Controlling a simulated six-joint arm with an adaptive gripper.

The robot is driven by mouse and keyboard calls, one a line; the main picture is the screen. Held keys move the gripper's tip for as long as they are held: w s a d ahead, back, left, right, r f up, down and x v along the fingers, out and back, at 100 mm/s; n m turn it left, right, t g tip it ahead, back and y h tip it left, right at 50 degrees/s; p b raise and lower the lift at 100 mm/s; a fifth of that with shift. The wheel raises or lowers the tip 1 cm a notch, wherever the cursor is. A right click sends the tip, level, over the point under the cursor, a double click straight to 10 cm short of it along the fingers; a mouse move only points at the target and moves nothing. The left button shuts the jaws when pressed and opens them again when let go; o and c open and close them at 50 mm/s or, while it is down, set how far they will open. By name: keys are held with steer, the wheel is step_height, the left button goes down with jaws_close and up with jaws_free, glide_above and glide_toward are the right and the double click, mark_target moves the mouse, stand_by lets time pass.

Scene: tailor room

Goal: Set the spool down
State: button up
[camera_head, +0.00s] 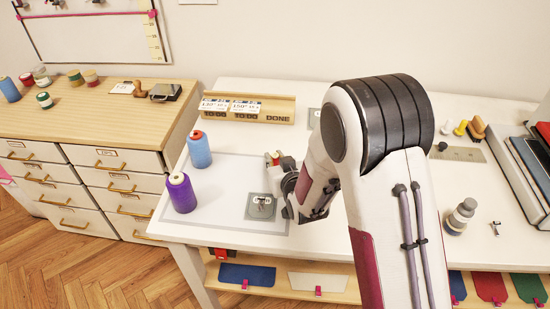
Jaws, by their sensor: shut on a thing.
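My gripper (278,168) is low over the right part of the pale mat (228,172) on the white table, partly hidden by my own arm. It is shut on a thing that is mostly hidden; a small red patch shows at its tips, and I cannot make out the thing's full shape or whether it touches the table. A purple spool (182,193) stands upright on the mat to the left, apart from my gripper. A blue spool (199,150) stands upright behind the purple one, also apart.
A grey square plate (259,207) with a small metal piece lies just in front of my gripper. A wooden rack (284,112) with cards stands behind. A bottle (460,216) and a book stack (528,178) are right. Bare mat lies between the spools and my gripper.

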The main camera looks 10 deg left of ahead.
steer(key=shift+f, duration=0.15)
steer(key=o, duration=0.8)
steer(key=shift+r, duration=0.2)
steer(key=shift+v, duration=6)
steer(key=shift+r, duration=0.1)
